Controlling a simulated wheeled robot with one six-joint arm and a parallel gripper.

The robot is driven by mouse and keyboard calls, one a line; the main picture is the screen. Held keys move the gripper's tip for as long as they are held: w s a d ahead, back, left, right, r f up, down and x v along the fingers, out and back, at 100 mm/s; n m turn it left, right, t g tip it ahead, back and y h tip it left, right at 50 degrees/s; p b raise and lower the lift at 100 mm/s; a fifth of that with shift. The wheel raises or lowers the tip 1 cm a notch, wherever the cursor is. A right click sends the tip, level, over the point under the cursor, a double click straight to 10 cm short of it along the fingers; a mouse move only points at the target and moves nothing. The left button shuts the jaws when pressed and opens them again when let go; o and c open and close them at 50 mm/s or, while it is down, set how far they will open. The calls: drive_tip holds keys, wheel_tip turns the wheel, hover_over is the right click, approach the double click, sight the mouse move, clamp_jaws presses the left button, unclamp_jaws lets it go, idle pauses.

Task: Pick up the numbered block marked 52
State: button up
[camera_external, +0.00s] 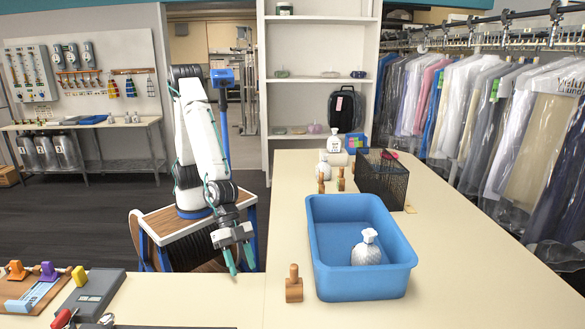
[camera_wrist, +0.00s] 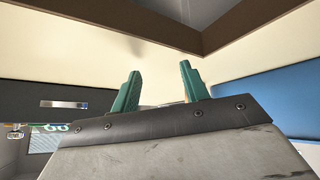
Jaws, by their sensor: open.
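I cannot make out a block marked 52 in either view. My gripper (camera_external: 241,262) hangs with its fingers pointing down near the inner corner where the front counter meets the long table, left of the blue bin. A small item with green round marks (camera_wrist: 55,127) is at the left of the wrist view, too small and cut off to read. Orange (camera_external: 16,270), purple (camera_external: 49,271) and yellow (camera_external: 79,276) pieces sit at the front left, with no readable numbers.
The blue bin (camera_external: 325,270) holds a white bottle-like object (camera_external: 366,249). A wooden-handled piece (camera_external: 293,284) stands to its left. A black mesh basket (camera_external: 383,180) stands behind. A grey device (camera_external: 88,298) lies on the left counter. The counter (camera_external: 190,295) between is clear.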

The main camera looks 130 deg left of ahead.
sight(294, 274)
drive_tip(key=w+t, duration=0.1)
drive_tip(key=w, duration=0.1)
drive_tip(key=w+r+t+y, duration=0.1)
drive_tip(key=w, duration=0.1)
drive_tip(key=w+a+r+n+t, duration=0.1)
drive_tip(key=w, duration=0.2)
drive_tip(key=shift+t, duration=0.3)
drive_tip(key=w+a, duration=0.1)
drive_tip(key=w, duration=0.2)
drive_tip(key=w+r+t+y, duration=0.1)
drive_tip(key=w, duration=0.2)
drive_tip(key=w+a+r+t, duration=0.1)
drive_tip(key=w, duration=0.3)
drive_tip(key=shift+a+y, duration=0.3)
clamp_jaws()
